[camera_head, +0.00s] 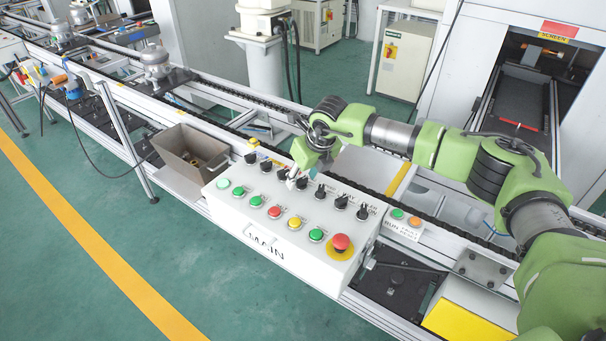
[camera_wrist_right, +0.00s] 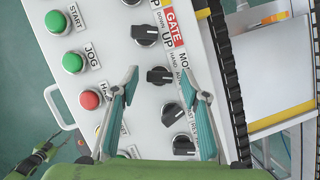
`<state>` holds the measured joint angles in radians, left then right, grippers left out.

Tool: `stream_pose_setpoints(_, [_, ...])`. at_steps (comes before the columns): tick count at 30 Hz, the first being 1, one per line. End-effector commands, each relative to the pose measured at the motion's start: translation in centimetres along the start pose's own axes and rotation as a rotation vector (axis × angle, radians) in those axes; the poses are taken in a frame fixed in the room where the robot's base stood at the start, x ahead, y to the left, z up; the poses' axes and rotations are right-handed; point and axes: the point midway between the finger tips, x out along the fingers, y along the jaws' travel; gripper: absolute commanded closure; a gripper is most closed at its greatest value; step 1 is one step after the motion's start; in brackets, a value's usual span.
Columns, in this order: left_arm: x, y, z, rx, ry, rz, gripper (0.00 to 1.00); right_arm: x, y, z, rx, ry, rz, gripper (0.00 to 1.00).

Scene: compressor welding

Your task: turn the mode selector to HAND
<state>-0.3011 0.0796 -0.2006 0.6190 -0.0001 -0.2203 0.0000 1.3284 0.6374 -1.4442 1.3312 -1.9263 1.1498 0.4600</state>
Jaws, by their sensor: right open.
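The mode selector (camera_wrist_right: 158,75) is a black knob on the white panel (camera_wrist_right: 115,30), with HAND and part of a second label on its right in the right wrist view. My right gripper (camera_wrist_right: 158,72) is open, with one finger on each side of this knob. I cannot tell whether the fingers touch it. Which label the knob points at is unclear. In the head view my right gripper (camera_head: 293,178) reaches down over the row of black knobs and partly hides them. A small green and dark arm part at the lower left of the right wrist view may belong to my left arm.
A front row of buttons includes a red one (camera_head: 274,212) and a yellow one (camera_head: 295,222). A red emergency stop (camera_head: 341,243) sits at the panel's right end. Other black knobs (camera_wrist_right: 145,35) stand close on both sides. A metal bin (camera_head: 190,160) stands left of the panel.

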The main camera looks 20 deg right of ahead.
Motion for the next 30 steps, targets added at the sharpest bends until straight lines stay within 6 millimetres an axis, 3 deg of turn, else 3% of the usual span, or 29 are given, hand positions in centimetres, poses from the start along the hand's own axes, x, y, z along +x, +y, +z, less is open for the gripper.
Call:
stream_pose_setpoints(7, [0.0,0.0,-0.1,-0.001,0.002,0.0,0.6,0.1,0.0,0.0,0.0,0.0,0.0,0.58])
stream_pose_setpoints(11, [0.0,0.0,-0.1,-0.001,0.002,0.0,0.6,0.1,0.0,0.0,0.0,0.0,0.0,0.92])
stream_pose_setpoints(12, [0.0,0.0,-0.1,-0.001,0.003,0.0,0.6,0.1,0.0,0.0,0.0,0.0,0.0,0.97])
stream_pose_setpoints(22, [0.5,0.0,-0.1,-0.001,0.003,0.0,0.6,0.2,-0.1,-0.1,-0.025,0.0,0.01,0.97])
stream_pose_setpoints(30, [2.6,0.0,0.0,-0.001,0.003,0.0,0.6,0.5,-0.2,-0.1,-0.159,-0.001,0.067,0.97])
